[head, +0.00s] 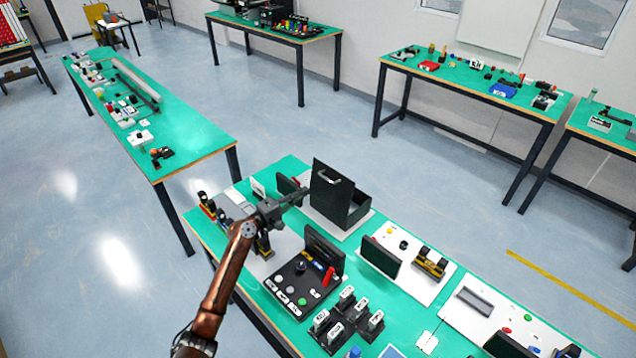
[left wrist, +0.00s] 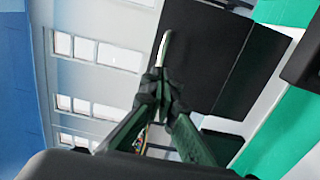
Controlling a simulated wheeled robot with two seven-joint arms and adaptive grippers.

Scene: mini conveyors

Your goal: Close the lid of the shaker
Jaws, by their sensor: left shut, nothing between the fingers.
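The shaker (head: 360,210) is a black box on a white base plate, at the far side of the near green table. Its black lid (head: 335,202) stands raised, with a light bar handle (head: 329,178) near its top. My left gripper (head: 303,194) is shut and empty, just left of the lid in the head view. In the left wrist view the shut fingertips (left wrist: 164,75) appear near the handle (left wrist: 164,48), with the dark lid (left wrist: 207,52) behind. I cannot tell whether they touch. My right gripper is not in view.
A black panel with knobs (head: 290,289) and several small labelled black blocks (head: 322,322) stand nearer on the same table. A white board with a dark upright plate (head: 380,258) is right of the shaker. Small devices (head: 222,212) stand left of my gripper.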

